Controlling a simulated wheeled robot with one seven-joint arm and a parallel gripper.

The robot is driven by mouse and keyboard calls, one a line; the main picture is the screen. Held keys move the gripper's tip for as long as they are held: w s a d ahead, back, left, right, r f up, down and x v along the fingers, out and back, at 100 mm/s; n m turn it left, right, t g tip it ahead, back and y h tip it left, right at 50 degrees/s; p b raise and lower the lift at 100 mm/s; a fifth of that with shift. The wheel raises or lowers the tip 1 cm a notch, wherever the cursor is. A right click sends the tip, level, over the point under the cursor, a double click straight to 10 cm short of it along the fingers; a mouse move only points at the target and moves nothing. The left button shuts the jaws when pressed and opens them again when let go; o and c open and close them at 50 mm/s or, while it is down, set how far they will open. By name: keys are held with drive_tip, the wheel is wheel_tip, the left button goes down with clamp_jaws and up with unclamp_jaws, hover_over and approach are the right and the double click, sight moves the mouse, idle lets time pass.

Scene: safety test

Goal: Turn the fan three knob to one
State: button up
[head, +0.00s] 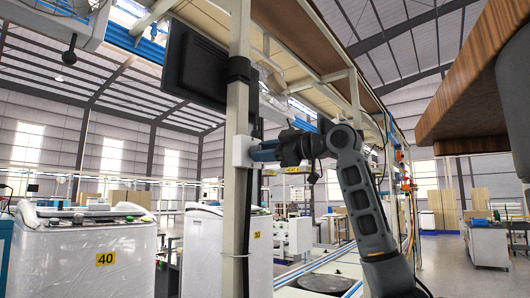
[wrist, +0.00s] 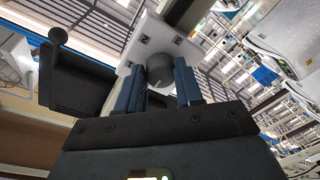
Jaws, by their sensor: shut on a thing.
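A white control box (head: 241,151) is fixed to a pale upright post in the head view. In the wrist view its white face plate (wrist: 133,57) carries a round dark grey knob (wrist: 160,70). My gripper (head: 258,151) comes at the box from the right, with its blue fingers at the box. In the wrist view my gripper (wrist: 160,75) has one blue finger on each side of the knob and is shut on it. The knob is hidden in the head view.
A black screen (head: 197,66) hangs on the post (head: 236,110) above the box. White wrapped machines (head: 85,255) stand at lower left, one with a yellow 40 sign. A wooden tabletop (head: 480,75) juts in at upper right.

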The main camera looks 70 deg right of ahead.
drive_tip(key=shift+m, duration=0.4)
drive_tip(key=m+p, duration=0.1)
drive_tip(key=m, duration=0.4)
drive_tip(key=m+h+p, duration=0.1)
drive_tip(key=m+p, duration=0.1)
drive_tip(key=m, duration=0.4)
drive_tip(key=shift+a+f+t, duration=0.15)
drive_tip(key=shift+t, duration=0.15)
drive_tip(key=shift+m, duration=0.3)
drive_tip(key=o, duration=1)
drive_tip(key=shift+o, duration=0.2)
drive_tip(key=shift+s, duration=0.1)
